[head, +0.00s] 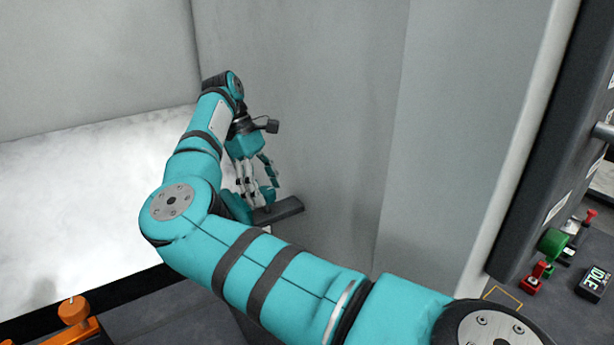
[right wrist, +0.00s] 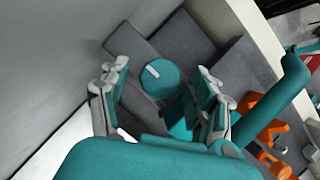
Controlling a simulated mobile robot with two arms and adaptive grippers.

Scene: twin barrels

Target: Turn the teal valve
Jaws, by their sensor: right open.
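The teal valve has a round cap with a small white mark (right wrist: 160,78), above a dark grey plate in the right wrist view. More teal, apparently its body, shows below the cap. My right gripper (right wrist: 162,72) is open, with one finger on each side of the cap; I cannot tell whether either touches it. In the head view my right gripper (head: 259,182) points down beside the grey wall, over a dark ledge (head: 278,212). There my fingers and arm partly hide the teal valve (head: 268,196). My left gripper is not in view.
An orange valve (head: 75,312) stands at the lower left in the head view; orange parts (right wrist: 268,132) show right of the gripper in the right wrist view. The grey wall (head: 330,110) is close beside the gripper. Red and green fittings (head: 552,243) and an IDLE display (head: 594,284) are far right.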

